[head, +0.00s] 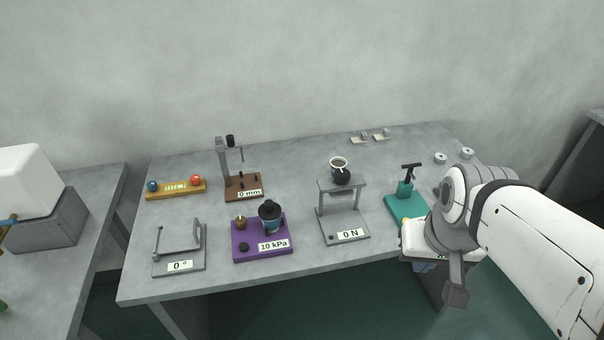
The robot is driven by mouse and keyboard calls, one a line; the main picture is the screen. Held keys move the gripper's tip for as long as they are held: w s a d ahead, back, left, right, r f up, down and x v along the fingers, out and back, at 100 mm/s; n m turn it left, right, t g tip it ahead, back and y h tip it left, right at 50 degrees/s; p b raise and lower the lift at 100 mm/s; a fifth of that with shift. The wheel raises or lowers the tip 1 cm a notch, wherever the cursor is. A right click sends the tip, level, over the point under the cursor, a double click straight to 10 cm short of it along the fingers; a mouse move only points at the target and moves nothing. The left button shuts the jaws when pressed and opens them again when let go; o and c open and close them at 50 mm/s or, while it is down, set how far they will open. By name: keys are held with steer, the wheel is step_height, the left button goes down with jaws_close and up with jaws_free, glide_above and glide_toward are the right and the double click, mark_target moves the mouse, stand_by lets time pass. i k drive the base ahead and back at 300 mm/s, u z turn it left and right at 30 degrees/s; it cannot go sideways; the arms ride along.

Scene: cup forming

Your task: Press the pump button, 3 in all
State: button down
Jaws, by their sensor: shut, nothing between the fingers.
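The pressure station is a purple base (280,250) in the middle of the table, with a display reading 10 kPa. A small black round button (244,247) sits at its front left and looks like the pump button. A brass-coloured knob (240,223) stands behind it. A dark cup with a blue band (270,217) stands upright on the base, beside the knob. My gripper (456,295) is shut and empty, at the table's front right edge, far to the right of the purple base. My arm hides part of the table there.
A force stand (343,213) reading 0 N and a teal base with a T-handle (406,203) stand between my gripper and the purple base. An angle device (180,250) is at left, a brown height gauge (242,185) behind. Small metal parts (440,158) lie at back right.

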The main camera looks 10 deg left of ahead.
mark_target(243, 247)
steer(key=z, duration=0.4)
steer(key=k, duration=1.3)
steer(key=u, duration=1)
steer(key=i, duration=1)
steer(key=u, duration=0.05)
